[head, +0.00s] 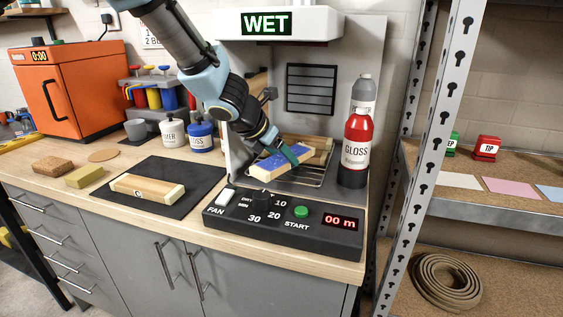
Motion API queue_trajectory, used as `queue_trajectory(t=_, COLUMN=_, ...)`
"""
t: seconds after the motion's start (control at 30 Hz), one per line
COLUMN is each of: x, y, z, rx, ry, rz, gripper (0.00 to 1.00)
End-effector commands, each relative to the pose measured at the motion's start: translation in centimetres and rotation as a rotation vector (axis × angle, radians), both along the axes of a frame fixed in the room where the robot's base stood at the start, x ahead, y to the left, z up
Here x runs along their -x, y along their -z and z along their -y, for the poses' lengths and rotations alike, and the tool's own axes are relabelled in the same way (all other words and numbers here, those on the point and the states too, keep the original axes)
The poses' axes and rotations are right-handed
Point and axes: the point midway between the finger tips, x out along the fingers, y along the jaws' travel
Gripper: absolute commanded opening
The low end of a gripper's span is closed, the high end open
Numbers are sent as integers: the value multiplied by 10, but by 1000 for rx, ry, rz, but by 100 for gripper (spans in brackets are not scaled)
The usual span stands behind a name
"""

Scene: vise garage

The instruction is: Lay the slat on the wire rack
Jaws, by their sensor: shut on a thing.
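A slat with a blue painted face and bare wood ends (270,168) is in my gripper (290,155). The gripper's teal fingers are shut on it near its right side. The slat is at the wire rack (313,181) in the open booth under the WET sign. I cannot tell whether it touches the rack or is just above it. A bare wood piece (322,145) shows behind the slat, partly hidden. Another pale slat (147,188) lies on the dark mat (187,172) to the left.
A control panel (283,219) with a FAN switch and START button lies in front of the rack. A red GLOSS bottle (356,150) and a grey bottle (364,92) stand close to the rack's right. Paint jars (201,137) stand left of the booth. A metal shelf post (425,120) rises at right.

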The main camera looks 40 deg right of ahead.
Motion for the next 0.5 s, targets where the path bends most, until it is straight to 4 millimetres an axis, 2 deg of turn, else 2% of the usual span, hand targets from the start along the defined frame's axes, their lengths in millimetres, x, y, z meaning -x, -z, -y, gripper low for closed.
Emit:
queue_trajectory(t=0.37, x=0, y=5, z=0, rx=1, ry=2, rz=1, gripper=0)
queue_trajectory(t=0.4, x=0, y=5, z=0, rx=1, ry=1, rz=1, gripper=70)
queue_trajectory(t=0.5, x=0, y=4, z=0, rx=0, ry=1, rz=1, gripper=82)
